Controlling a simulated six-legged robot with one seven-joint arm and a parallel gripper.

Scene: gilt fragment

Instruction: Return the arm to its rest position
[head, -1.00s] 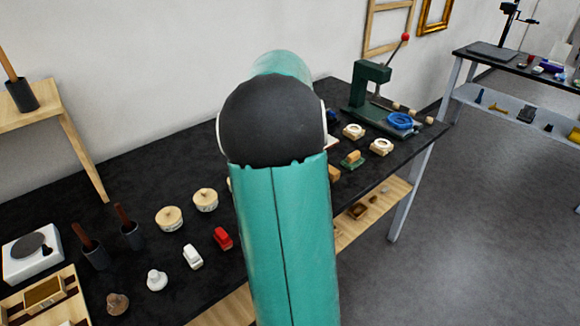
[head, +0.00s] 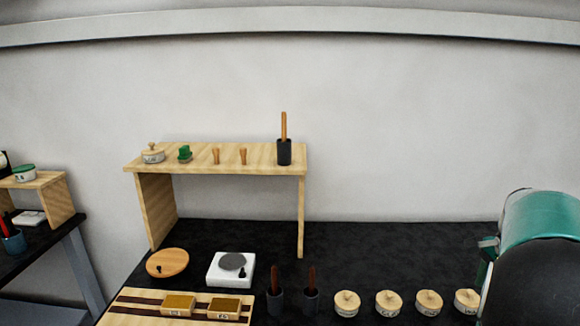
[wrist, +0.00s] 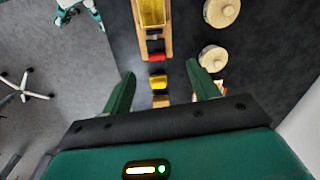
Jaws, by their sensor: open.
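My gripper (wrist: 162,98) shows in the wrist view as two green fingers spread apart, with nothing between them that it holds. It hangs over the edge of the dark bench (wrist: 262,70), with small yellow and red pieces further off beyond the fingers. In the head view only my teal and black arm shows at the lower right. The gripper itself is hidden there.
The dark bench (head: 340,235) carries a wooden shelf (head: 220,160), a white scale (head: 231,269), dark cups with handles, several lidded round boxes (head: 388,303) and a wooden tray (head: 135,308). A second bench (head: 38,243) stands at the left. Grey floor (wrist: 50,120) lies beside the bench.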

